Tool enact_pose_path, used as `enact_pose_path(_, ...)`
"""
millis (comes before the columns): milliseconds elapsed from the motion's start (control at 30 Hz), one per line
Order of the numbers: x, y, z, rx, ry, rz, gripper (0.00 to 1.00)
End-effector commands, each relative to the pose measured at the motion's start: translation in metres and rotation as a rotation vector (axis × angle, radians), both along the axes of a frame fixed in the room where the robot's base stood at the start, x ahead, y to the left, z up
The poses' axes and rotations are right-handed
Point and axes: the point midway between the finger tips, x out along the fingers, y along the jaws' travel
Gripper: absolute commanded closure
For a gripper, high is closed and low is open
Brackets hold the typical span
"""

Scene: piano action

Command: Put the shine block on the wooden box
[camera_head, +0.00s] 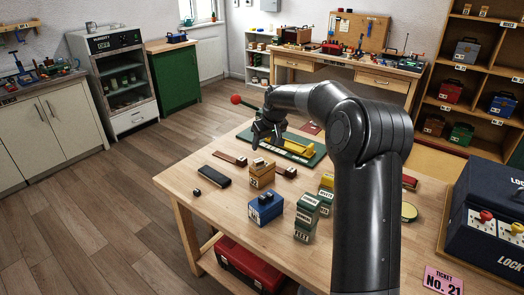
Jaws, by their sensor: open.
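A small wooden box (261,179) stands on the near worktable, with small light pieces on its top. No label marks the shine block clearly. A long dark block (214,176) lies flat on the table left of the wooden box, apart from it, and a tiny black cube (196,192) lies further left. I cannot tell whether either is the shine block. My gripper (266,141) is open, above the table beyond the wooden box, near the left end of a green mat. Its fingers are small and dark here, and nothing shows clearly between them.
The green mat (312,155) carries a yellow piece (297,146). A blue box (265,209) and green boxes (306,220) stand in front of and right of the wooden box. Brown strips (231,158) lie nearby. The left front corner is clear.

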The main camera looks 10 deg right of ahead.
Motion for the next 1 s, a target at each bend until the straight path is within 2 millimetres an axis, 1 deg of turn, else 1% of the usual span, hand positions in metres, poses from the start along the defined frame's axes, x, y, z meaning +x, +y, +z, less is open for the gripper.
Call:
enact_pose_path(33,-0.002,-0.001,0.005,0.0,-0.001,0.0,0.43)
enact_pose_path(167,-0.008,0.0,0.014,-0.002,0.0,0.0,0.43)
enact_pose_path(233,-0.016,0.001,0.022,-0.012,-0.001,-0.001,0.43)
enact_pose_path(267,-0.02,0.002,0.026,-0.017,-0.003,-0.003,0.43)
enact_pose_path(367,-0.044,0.007,0.044,-0.043,-0.006,-0.012,0.43)
enact_pose_path(467,-0.075,0.01,0.063,-0.069,-0.01,-0.032,0.43)
enact_pose_path(500,-0.088,0.011,0.07,-0.079,-0.012,-0.04,0.43)
enact_pose_path(567,-0.108,0.012,0.08,-0.091,-0.014,-0.055,0.43)
enact_pose_path(700,-0.156,0.011,0.1,-0.114,-0.023,-0.093,0.43)
enact_pose_path(767,-0.177,0.01,0.106,-0.12,-0.028,-0.11,0.43)
enact_pose_path(900,-0.226,0.006,0.119,-0.129,-0.04,-0.156,0.43)
enact_pose_path(967,-0.248,0.005,0.122,-0.127,-0.045,-0.176,0.43)
enact_pose_path(1000,-0.262,0.003,0.124,-0.126,-0.049,-0.19,0.43)
